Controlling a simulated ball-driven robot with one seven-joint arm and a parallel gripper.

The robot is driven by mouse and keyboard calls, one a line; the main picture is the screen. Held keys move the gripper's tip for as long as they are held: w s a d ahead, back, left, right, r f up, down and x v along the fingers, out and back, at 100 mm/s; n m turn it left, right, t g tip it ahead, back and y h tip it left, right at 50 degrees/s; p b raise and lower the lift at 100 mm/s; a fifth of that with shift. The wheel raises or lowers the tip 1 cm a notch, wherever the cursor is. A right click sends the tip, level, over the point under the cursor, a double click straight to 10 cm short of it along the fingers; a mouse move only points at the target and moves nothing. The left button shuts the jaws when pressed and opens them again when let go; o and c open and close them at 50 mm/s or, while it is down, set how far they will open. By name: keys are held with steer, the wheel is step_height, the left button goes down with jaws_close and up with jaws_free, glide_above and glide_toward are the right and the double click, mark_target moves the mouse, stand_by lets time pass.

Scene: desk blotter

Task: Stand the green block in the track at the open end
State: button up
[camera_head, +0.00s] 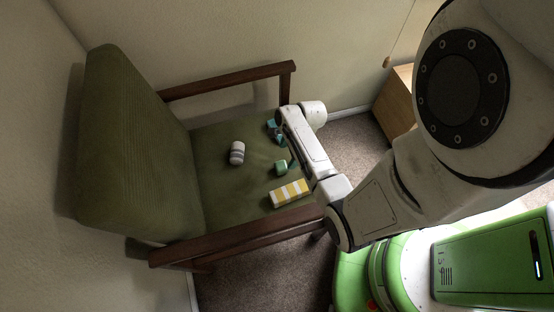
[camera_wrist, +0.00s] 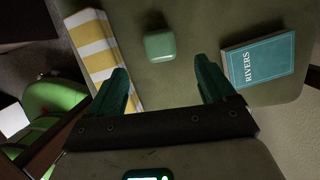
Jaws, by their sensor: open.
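The green block (camera_head: 281,168) is a small rounded cube on the seat of a green armchair. It also shows in the wrist view (camera_wrist: 160,44), just beyond my fingertips and between their lines. My gripper (camera_wrist: 161,64) is open and empty, its dark green fingers wide apart and pointing at the block without visibly touching it. In the head view my forearm hides much of the gripper. I see nothing clearly recognisable as a track; a yellow-and-white striped piece (camera_head: 291,193) lies near the block, also in the wrist view (camera_wrist: 92,48).
A teal book marked RIVERS (camera_wrist: 258,64) lies right of the block in the wrist view. A grey-and-white striped cylinder (camera_head: 237,153) lies farther back on the seat (camera_head: 215,185). Wooden armrests (camera_head: 225,84) bound both sides. Seat around the cylinder is clear.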

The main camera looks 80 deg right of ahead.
mark_target(282, 165)
steer(key=b+x, duration=0.1)
steer(key=x, duration=0.7)
steer(key=shift+f+b, duration=0.1)
steer(key=shift+b, duration=0.3)
steer(key=shift+c, duration=0.3)
